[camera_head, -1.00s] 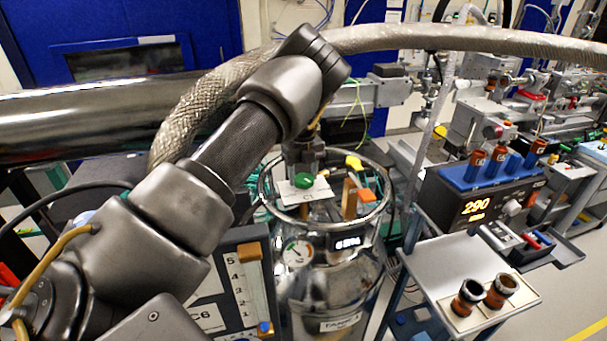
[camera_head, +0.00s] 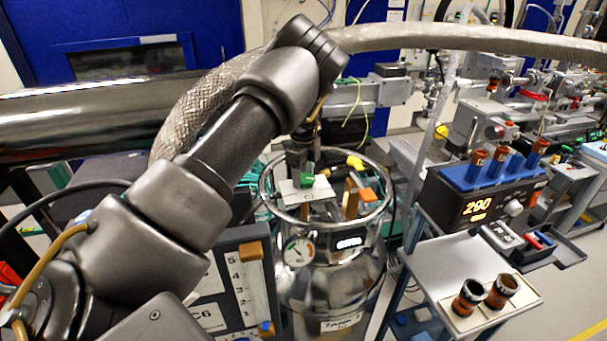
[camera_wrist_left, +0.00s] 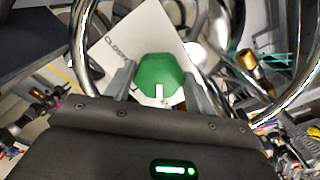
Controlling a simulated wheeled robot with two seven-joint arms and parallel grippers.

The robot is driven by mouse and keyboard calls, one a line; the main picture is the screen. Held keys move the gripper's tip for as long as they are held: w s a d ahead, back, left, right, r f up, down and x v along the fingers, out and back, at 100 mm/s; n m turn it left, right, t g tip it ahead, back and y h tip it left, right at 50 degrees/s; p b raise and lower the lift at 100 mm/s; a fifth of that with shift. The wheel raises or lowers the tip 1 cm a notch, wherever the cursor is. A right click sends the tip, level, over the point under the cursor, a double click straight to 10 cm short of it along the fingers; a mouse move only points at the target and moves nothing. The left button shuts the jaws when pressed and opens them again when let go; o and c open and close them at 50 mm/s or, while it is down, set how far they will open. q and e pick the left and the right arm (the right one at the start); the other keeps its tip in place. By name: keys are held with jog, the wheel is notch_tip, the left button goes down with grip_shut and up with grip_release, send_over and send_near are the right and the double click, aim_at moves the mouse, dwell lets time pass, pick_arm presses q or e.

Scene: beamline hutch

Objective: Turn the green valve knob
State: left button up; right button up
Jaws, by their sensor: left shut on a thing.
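The green valve knob (camera_head: 306,181) sits on top of the shiny metal tank (camera_head: 335,285), inside its ring-shaped rail. My left gripper (camera_head: 302,165) reaches down from above onto the knob. In the left wrist view the knob (camera_wrist_left: 160,76) is between the two fingers of my left gripper (camera_wrist_left: 160,85), which is shut on it. A white mark shows on the knob's near edge. Part of the knob is hidden by the gripper in the head view. My right gripper is not in view.
The metal rail (camera_head: 383,207) circles the tank top. A trolley (camera_head: 450,270) with two brown jars is to the right.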

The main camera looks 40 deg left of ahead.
aim_at(303, 177)
pick_arm(q)
jog(key=shift+r, duration=0.1)
dwell(0.3)
jog(key=o, duration=1)
jog(key=shift+r+b, duration=1.9)
jog(key=shift+r, duration=3.45)
